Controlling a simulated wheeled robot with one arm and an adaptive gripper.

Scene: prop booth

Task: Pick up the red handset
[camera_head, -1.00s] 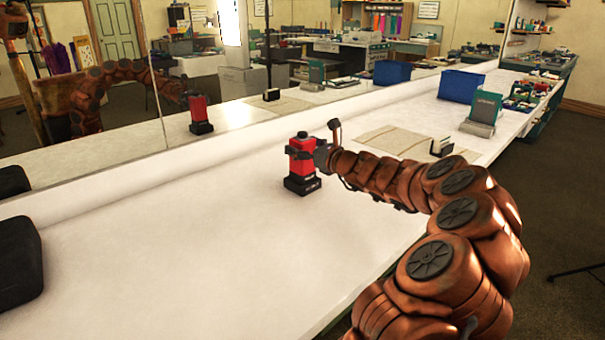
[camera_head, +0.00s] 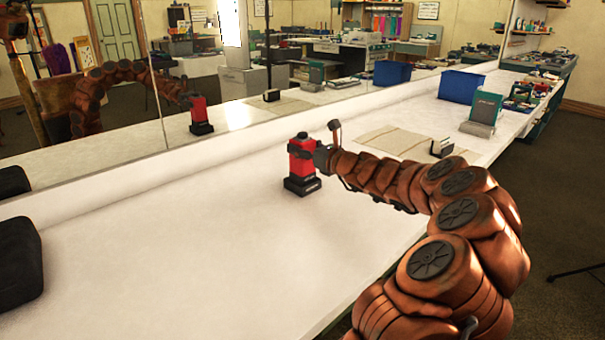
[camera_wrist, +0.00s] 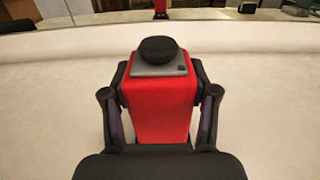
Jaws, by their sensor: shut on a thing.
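The red handset (camera_head: 301,160) stands upright on the white counter, in or on a black base (camera_head: 302,186). It has a dark knob on its top. In the wrist view the red handset (camera_wrist: 162,108) fills the middle, with a grey top plate and a round black knob. My gripper (camera_head: 312,152) reaches it from the right. In the wrist view my gripper (camera_wrist: 162,92) has one dark finger against each side of the red body, shut on it. The lower part of the handset is hidden in the wrist view by my gripper's body.
A mirror (camera_head: 120,110) along the back repeats the handset and my arm. A beige mat (camera_head: 398,141), a small dark holder (camera_head: 442,148), a grey-green box (camera_head: 483,113) and a blue bin (camera_head: 460,86) stand to the right. The counter's front middle is clear.

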